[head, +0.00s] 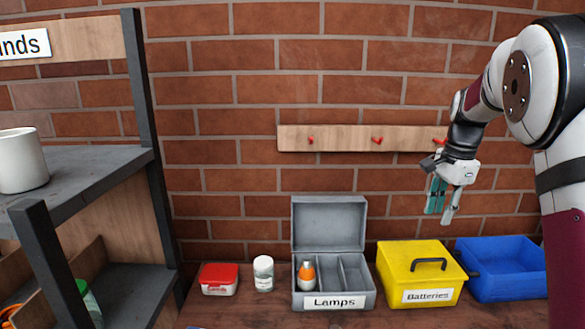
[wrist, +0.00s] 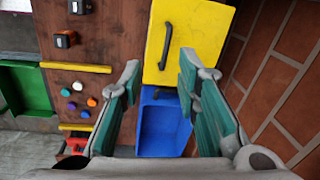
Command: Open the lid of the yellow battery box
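The yellow battery box (head: 422,274) stands on the bench with a "Batteries" label on its front. Its lid is shut, and a black handle (head: 429,263) lies across the top. In the wrist view the yellow lid (wrist: 187,62) and the dark handle (wrist: 165,45) show beyond my fingertips. My gripper (head: 441,205) hangs above and slightly right of the box, apart from it. Its two green-padded fingers are spread with nothing between them, as the wrist view also shows (wrist: 158,85).
A blue bin (head: 503,285) stands right of the yellow box. A grey "Lamps" box (head: 330,205) with its lid up stands left, holding an orange-and-white item (head: 307,274). A white jar (head: 263,273) and a red-lidded container (head: 219,279) stand further left. A peg rail (head: 345,138) is on the wall.

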